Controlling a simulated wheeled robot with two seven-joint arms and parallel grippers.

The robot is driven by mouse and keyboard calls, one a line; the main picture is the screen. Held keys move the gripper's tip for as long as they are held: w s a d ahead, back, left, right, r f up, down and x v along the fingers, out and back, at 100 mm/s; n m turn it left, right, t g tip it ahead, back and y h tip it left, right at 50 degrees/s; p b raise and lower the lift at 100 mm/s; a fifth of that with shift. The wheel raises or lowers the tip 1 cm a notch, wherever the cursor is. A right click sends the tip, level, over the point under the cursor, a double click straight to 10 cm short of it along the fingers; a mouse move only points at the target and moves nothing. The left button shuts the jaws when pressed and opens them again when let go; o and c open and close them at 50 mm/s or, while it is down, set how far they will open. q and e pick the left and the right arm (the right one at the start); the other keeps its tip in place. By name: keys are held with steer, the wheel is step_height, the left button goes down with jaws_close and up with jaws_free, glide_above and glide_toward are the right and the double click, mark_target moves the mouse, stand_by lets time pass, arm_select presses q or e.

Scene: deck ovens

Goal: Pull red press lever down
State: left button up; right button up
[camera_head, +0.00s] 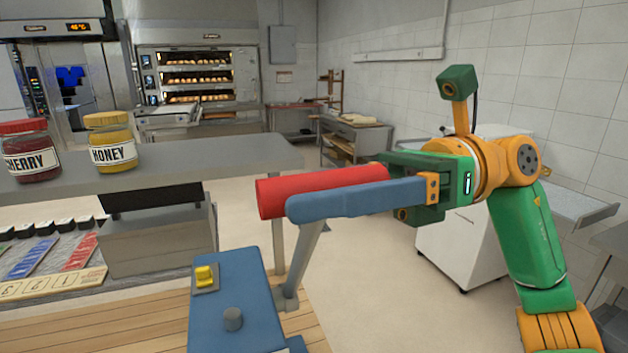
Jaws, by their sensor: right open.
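The red press lever handle (320,187) is a thick red cylinder lying roughly level, at the top of a tilted grey lever rod (303,262). The rod rises from the blue press base (232,305), which has a yellow switch and a grey knob. My right gripper (292,196) comes in from the right at the handle. Its long blue finger runs along the near side of the red handle and covers part of it. The other finger is hidden, so I cannot tell whether the gripper touches the handle. The gripper is open. My left gripper is not in view.
A grey shelf (200,165) at left holds a cherry jar (30,152) and a honey jar (110,143). Numbered trays lie below it. A wooden surface (140,316) lies under the press. Deck ovens (197,75) stand behind. A white cabinet (462,245) stands behind my right arm.

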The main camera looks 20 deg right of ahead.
steer(key=shift+a, duration=0.1)
steer(key=shift+c, duration=0.9)
jaws_close()
stand_by(0.4)
